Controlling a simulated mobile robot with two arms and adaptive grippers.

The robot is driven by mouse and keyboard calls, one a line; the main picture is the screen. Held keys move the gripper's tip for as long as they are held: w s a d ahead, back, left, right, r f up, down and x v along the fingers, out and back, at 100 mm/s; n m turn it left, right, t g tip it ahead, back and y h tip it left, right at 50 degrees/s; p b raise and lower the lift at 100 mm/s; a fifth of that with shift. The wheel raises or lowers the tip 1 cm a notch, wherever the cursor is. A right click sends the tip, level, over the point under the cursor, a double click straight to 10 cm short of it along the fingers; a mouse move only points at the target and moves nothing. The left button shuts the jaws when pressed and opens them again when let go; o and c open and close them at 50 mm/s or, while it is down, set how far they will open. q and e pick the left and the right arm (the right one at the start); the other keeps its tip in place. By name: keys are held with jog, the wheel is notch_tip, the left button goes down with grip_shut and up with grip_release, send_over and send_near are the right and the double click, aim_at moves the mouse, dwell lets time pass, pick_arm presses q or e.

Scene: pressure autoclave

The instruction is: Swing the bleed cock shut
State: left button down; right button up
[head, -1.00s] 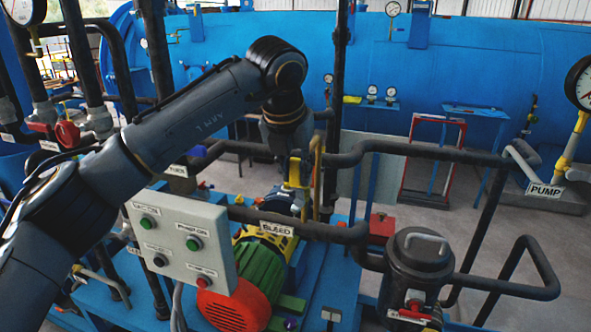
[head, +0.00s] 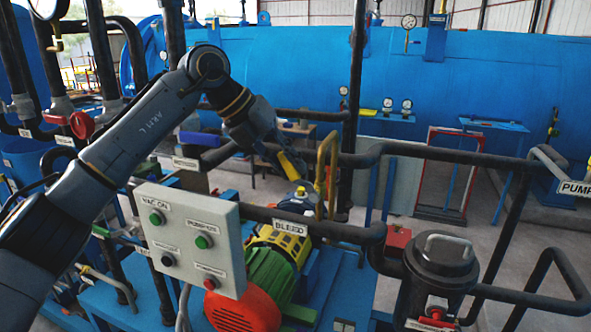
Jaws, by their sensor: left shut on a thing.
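The bleed cock's yellow lever (head: 292,165) shows above the black pipe with the BLEED label (head: 289,228). The lever leans, its upper end to the left. My left gripper (head: 278,152) comes down from the upper left and is shut on the lever near its upper end. Its fingertips are small and partly hidden in the head view. The cock's body behind the pipe is hard to make out. A thin yellow-brown bent tube (head: 333,160) rises just right of the lever. My right gripper is out of view.
A grey button box (head: 187,235) stands in front, left of the BLEED label. A green and red motor (head: 262,285) sits below the pipe. A black lidded pot (head: 441,265) is at right. Black pipes (head: 450,153) cross the right side; a large blue vessel (head: 480,85) fills the back.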

pick_arm(q)
jog(key=shift+w+a+f+h, duration=0.15)
jog(key=shift+a+h, duration=0.2)
jog(key=shift+h, duration=0.05)
jog(key=c, duration=1.2)
grip_release()
jog(key=shift+o, duration=0.2)
jog(key=v, duration=1.2)
jog(key=shift+a, duration=0.1)
